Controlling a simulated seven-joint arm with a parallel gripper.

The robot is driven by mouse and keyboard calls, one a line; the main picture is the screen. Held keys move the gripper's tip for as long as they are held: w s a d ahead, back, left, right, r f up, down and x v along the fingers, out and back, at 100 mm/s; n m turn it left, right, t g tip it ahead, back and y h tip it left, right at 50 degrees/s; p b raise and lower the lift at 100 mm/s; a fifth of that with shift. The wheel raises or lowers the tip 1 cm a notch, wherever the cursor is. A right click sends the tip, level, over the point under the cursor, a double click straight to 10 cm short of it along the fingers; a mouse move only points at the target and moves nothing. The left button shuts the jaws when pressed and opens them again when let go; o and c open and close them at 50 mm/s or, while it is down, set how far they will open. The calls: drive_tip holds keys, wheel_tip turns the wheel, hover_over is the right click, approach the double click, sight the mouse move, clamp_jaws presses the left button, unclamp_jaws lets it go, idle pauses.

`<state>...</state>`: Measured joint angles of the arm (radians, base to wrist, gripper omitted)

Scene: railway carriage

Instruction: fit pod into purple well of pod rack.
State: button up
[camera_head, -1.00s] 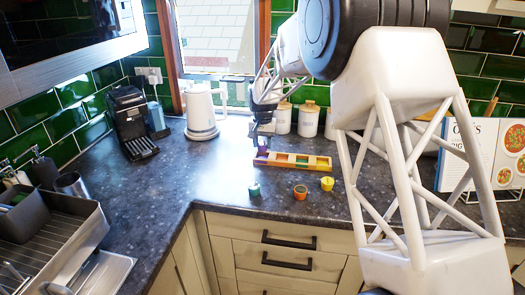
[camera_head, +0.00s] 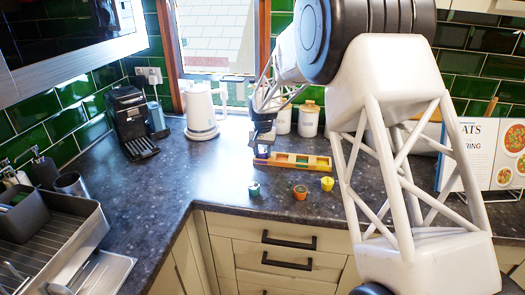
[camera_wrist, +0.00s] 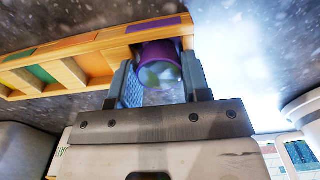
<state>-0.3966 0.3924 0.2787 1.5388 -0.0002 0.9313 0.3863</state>
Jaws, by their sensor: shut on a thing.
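My gripper (camera_wrist: 160,85) is shut on a purple pod (camera_wrist: 158,55), which shows between the two fingers in the wrist view. The wooden pod rack (camera_head: 318,163) lies on the counter, with differently coloured wells in a row. In the wrist view the rack (camera_wrist: 100,45) runs from the left to the pod, with a purple strip (camera_wrist: 155,25) marking the end well. The pod overlaps that purple end; I cannot tell how far it is in the well. In the head view my gripper (camera_head: 262,150) is over the rack's left end and hides it.
A white kettle (camera_head: 201,115) and a coffee machine (camera_head: 131,122) stand to the left. White canisters (camera_head: 308,120) stand behind.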

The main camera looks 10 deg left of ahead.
sight(263, 151)
drive_tip(key=shift+f, duration=0.45)
drive_tip(key=shift+s+f, duration=0.1)
drive_tip(key=shift+f, duration=0.25)
drive_tip(key=o, duration=0.8)
drive_tip(key=shift+d+f, duration=0.1)
drive_tip(key=shift+f, duration=0.15)
drive_tip(key=shift+o, duration=0.3)
drive_tip(key=shift+r, duration=0.1)
drive_tip(key=shift+o, duration=0.5)
drive_tip(key=shift+r, duration=0.55)
wheel_tip(263, 151, up, 13)
